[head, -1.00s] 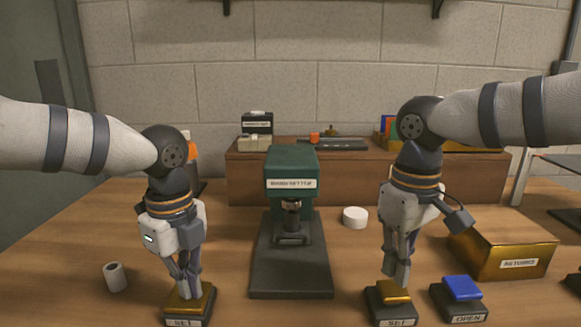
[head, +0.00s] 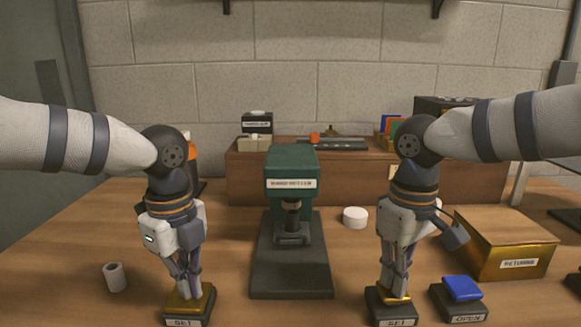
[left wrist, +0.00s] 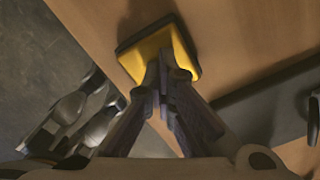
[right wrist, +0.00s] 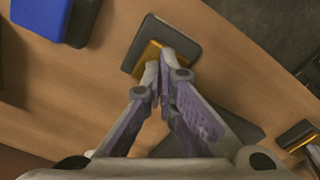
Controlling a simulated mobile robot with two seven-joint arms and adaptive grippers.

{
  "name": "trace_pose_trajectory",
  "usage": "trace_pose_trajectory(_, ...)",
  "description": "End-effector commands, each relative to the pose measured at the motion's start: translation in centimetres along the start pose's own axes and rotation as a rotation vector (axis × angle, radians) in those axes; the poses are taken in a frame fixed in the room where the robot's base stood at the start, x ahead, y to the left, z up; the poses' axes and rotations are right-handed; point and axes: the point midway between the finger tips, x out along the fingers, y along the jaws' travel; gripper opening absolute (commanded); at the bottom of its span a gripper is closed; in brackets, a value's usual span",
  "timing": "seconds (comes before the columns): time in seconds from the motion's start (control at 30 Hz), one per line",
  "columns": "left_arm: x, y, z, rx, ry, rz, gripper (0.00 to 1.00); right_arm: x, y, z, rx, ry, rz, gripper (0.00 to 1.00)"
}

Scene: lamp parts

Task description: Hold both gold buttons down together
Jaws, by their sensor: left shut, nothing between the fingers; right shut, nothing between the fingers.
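The left gold button (head: 204,300) sits on a dark base labelled SET at the front left. My left gripper (head: 188,296) is shut and empty, pointing down with its tips at the button top. In the left wrist view the tips overlap the gold plate (left wrist: 146,46). The right gold button (head: 406,298) sits on a similar SET base at the front right. My right gripper (head: 393,294) is shut and empty, its tips at that button and covering much of it. In the right wrist view a gold strip (right wrist: 146,57) shows beside the tips. How far either button is pressed is unclear.
A green press (head: 291,163) stands between my arms. A blue button (head: 461,288) labelled OPEN is close to the right of the right gold button. A gold RETURNS box (head: 510,264) lies behind it. A white disc (head: 355,217) and a small grey-white cylinder (head: 115,277) lie on the table.

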Motion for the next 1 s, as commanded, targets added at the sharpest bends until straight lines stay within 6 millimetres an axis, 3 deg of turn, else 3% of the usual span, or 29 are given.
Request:
trace_pose_trajectory(0.03, 0.8, 0.3, -0.1, 0.001, 0.006, 0.019, 0.00, 0.5, 0.0, 0.0, 0.000, -0.004, -0.002, 0.00)
trace_pose_trajectory(1.0, 0.9, 0.4, -0.1, 0.001, 0.006, 0.020, 0.00, 1.9, 0.0, 0.0, -0.001, -0.006, -0.003, 0.00)
